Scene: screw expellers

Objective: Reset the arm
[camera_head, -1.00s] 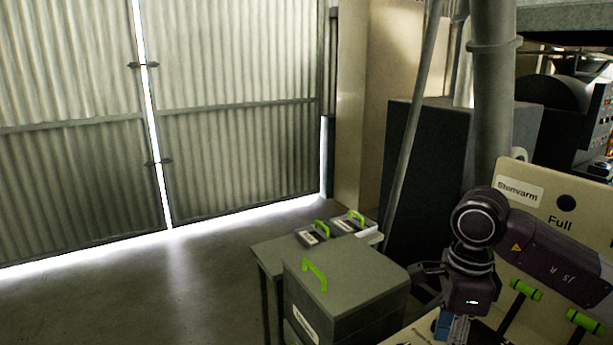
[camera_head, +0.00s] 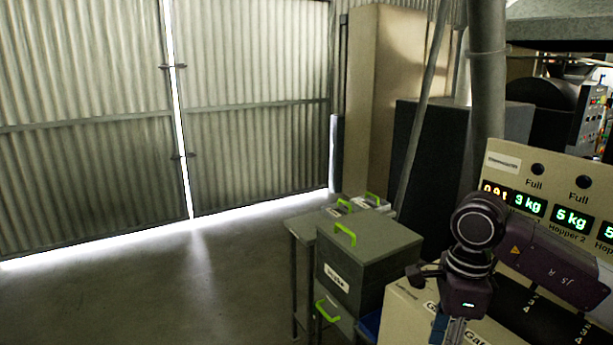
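My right arm (camera_head: 480,230), dark purple with a round joint and the marking "J5 R", comes in from the right edge. It is bent, and its wrist points down in front of a beige control panel. The top of my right gripper (camera_head: 451,328), with blue and grey parts, shows at the bottom edge. Its fingertips are cut off, so I cannot tell whether it is open or holds anything. My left arm and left gripper are not in view.
The control panel (camera_head: 515,167) has lit displays, such as "3 kg" and "5 kg", beside my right arm. A grey box (camera_head: 362,245) with green handles stands left of it, with small containers behind. The floor (camera_head: 150,290) at left is clear before the corrugated doors.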

